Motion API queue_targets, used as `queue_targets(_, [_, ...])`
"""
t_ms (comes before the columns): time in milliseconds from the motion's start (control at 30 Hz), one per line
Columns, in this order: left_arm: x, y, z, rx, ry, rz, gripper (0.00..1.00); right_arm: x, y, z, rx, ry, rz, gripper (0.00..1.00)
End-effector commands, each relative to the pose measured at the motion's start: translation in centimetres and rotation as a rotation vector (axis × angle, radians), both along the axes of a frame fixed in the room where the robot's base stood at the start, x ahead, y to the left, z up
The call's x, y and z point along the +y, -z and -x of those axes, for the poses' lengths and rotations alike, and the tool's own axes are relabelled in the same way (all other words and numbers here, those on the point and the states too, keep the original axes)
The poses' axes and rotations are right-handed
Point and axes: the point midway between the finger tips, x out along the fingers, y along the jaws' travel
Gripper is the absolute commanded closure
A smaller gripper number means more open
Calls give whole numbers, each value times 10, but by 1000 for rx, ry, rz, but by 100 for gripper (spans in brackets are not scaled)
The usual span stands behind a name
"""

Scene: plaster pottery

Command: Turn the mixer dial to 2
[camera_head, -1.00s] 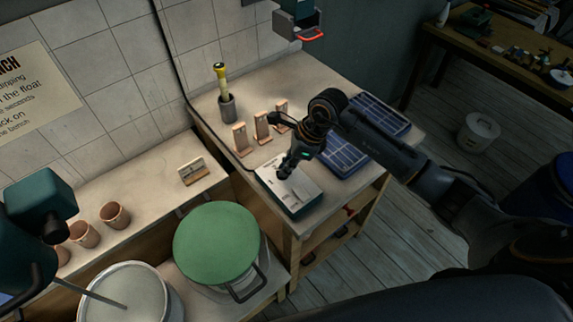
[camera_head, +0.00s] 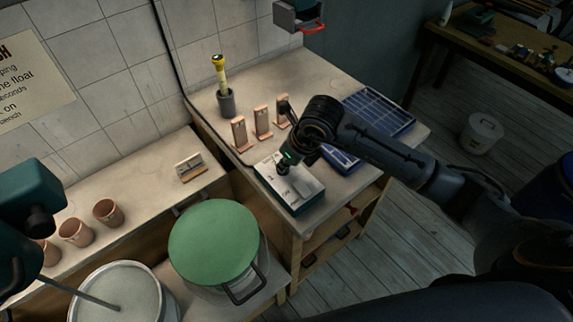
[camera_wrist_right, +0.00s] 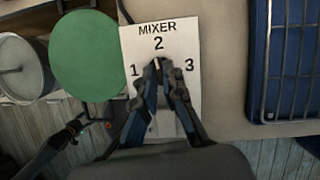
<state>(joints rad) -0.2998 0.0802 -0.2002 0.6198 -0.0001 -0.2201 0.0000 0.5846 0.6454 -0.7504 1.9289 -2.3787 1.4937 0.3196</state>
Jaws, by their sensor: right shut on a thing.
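The mixer control box (camera_head: 303,207) is a pale-topped box on the bench's near corner. Its face (camera_wrist_right: 135,48) reads MIXER in the right wrist view, with 1 at the left, 2 at the top and 3 at the right. My right gripper (camera_wrist_right: 156,70) is shut on the dial (camera_wrist_right: 157,62), pointing down at the panel. The little of the dial that shows points up toward the 2; the fingers hide the rest. In the head view the right gripper (camera_head: 283,167) is over the box. I do not see my left gripper in the head view.
A green lid (camera_head: 213,240) covers a bucket left of the box. Blue panels (camera_head: 375,115) lie to the right. A dark jointed part (camera_wrist_right: 72,130) at lower left is unclear.

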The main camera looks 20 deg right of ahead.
Motion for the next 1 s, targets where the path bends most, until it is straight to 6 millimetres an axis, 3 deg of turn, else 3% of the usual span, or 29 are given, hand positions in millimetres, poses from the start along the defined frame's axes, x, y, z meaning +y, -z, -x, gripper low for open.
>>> queue_targets(400, [0,14,0,0,0,0,47,2,0,0,-2,192,-1,100])
queue_targets(967, [0,15,0,0,0,0,47,2,-1,0,-1,219,0,100])
queue_targets(1000, [0,15,0,0,0,0,47,2,-1,0,-1,219,0,83])
